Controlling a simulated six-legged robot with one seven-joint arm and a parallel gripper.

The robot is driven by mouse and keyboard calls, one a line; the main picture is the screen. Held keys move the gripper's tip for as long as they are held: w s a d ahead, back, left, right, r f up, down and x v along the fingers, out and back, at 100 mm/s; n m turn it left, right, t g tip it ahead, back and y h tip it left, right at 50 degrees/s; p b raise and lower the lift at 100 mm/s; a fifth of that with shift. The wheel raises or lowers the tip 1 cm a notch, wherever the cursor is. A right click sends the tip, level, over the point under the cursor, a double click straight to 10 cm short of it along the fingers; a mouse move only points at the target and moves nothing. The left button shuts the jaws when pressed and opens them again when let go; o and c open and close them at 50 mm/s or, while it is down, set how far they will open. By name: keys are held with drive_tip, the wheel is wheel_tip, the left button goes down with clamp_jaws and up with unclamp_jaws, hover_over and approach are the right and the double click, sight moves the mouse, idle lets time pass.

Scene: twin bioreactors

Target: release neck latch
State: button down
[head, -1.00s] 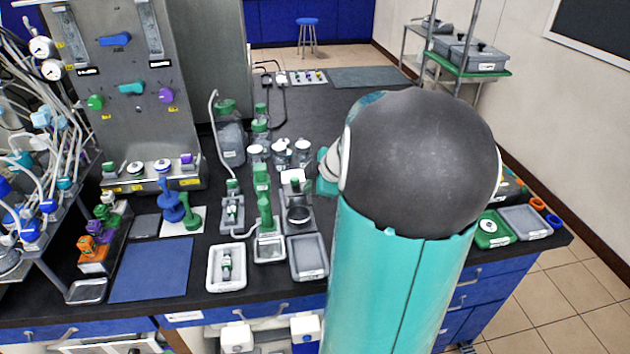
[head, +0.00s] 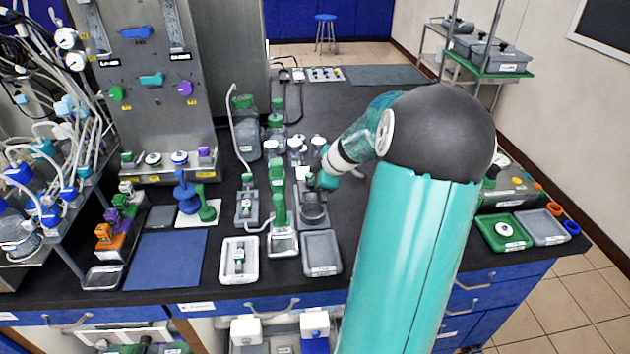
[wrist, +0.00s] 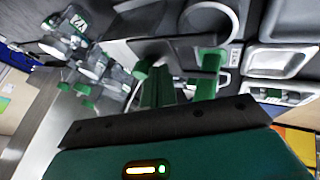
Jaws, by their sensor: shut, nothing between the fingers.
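My arm reaches over the bench in the head view, with my gripper (head: 326,181) low beside a grey stand with a round dark cup (head: 313,214). The gripper is shut and empty. Its fingertips are small and partly hidden in the head view. The wrist view shows a round grey ring (wrist: 208,20) ahead of the gripper and green upright parts close in front. I cannot tell whether the gripper touches the stand. No part can be clearly made out as the neck latch. A tall green-topped unit (head: 279,208) stands just left of the stand.
A grey tray (head: 322,266) and a white tray holding a small bottle (head: 224,272) lie at the front edge. Several capped bottles stand close behind the gripper. A blue mat (head: 165,260) lies left. The bench's far middle is fairly clear.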

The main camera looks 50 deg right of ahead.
drive_tip(key=w+d, duration=0.1)
drive_tip(key=w, duration=0.1)
drive_tip(key=w+d, duration=0.2)
drive_tip(key=shift+d, duration=0.2)
drive_tip(key=shift+w, duration=0.1)
idle(0.3)
